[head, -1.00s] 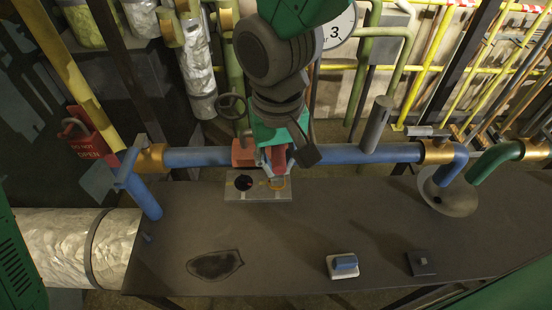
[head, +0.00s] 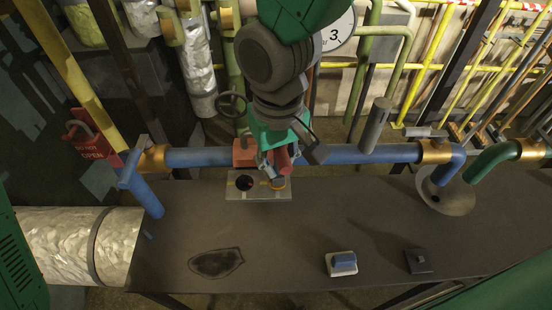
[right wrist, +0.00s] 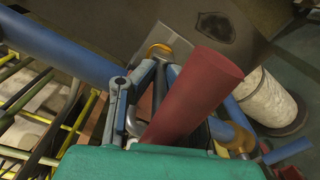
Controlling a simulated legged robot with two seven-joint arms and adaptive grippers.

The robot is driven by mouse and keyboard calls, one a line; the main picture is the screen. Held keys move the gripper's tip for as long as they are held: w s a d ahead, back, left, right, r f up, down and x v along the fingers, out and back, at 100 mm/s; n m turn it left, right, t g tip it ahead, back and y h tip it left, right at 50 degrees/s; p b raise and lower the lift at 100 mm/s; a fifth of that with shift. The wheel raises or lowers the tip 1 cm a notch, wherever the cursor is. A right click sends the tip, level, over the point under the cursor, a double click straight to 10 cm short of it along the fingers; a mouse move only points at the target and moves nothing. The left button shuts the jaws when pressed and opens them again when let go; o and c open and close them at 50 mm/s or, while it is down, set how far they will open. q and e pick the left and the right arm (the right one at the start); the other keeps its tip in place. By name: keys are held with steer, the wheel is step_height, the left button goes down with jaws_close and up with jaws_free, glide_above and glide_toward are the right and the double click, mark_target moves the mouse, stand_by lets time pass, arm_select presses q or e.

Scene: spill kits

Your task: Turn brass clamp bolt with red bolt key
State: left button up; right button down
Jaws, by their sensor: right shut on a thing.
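My right gripper (head: 276,166) is shut on the red bolt key (head: 283,157) above the back edge of the dark bench. In the right wrist view the key's thick red handle (right wrist: 198,88) leans up to the right beside the fingers. Its thin metal shaft (right wrist: 159,84) runs between the fingers towards the brass clamp bolt (right wrist: 160,49). In the head view the bolt (head: 277,184) shows as an orange-brass ring on a grey plate (head: 258,195), just below the gripper. I cannot tell whether the key is fully seated on it. My left gripper is out of view.
A blue pipe (head: 205,157) runs along the bench's back edge, with an orange-red block (head: 245,153) close left of the gripper. A blue-and-white item (head: 342,264) and a small dark block (head: 418,261) lie at front right. The bench (head: 330,215) is clear between.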

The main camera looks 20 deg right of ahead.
steer(key=shift+n, duration=0.5)
steer(key=shift+n, duration=0.6)
